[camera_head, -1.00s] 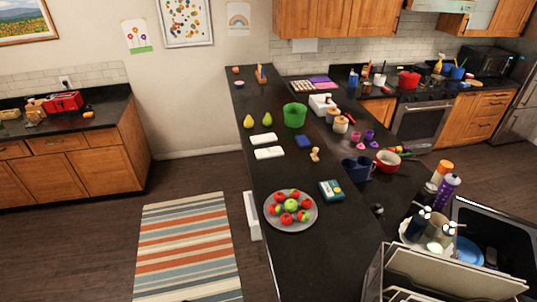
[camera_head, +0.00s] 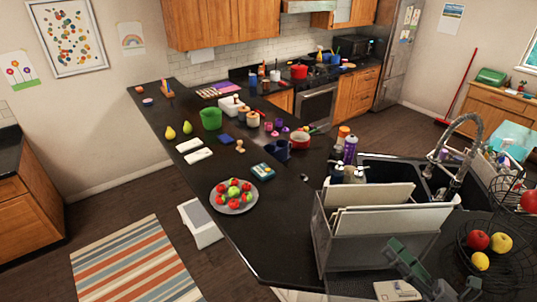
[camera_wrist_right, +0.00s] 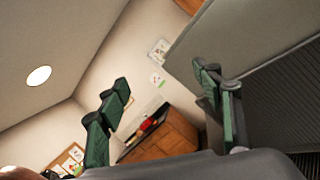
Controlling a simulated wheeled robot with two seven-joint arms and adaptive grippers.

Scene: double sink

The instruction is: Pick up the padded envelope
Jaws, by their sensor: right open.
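I cannot tell for sure which thing is the padded envelope. A small pale flat item (camera_head: 397,291) with markings lies at the bottom edge of the head view, partly cut off. Large cream flat panels (camera_head: 385,220) stand upright in a grey mesh rack (camera_head: 325,245) on the dark counter. My right gripper (camera_head: 408,263) is in front of the rack, beside and above the pale item. In the right wrist view its dark green fingers (camera_wrist_right: 160,80) stand wide apart with nothing between them. My left gripper is not in view.
A wire fruit basket (camera_head: 500,255) stands right of the gripper, and the sink (camera_head: 385,172) lies behind the rack. A plate of apples (camera_head: 233,210) is on the counter to the left. The counter (camera_head: 265,240) between plate and rack is clear.

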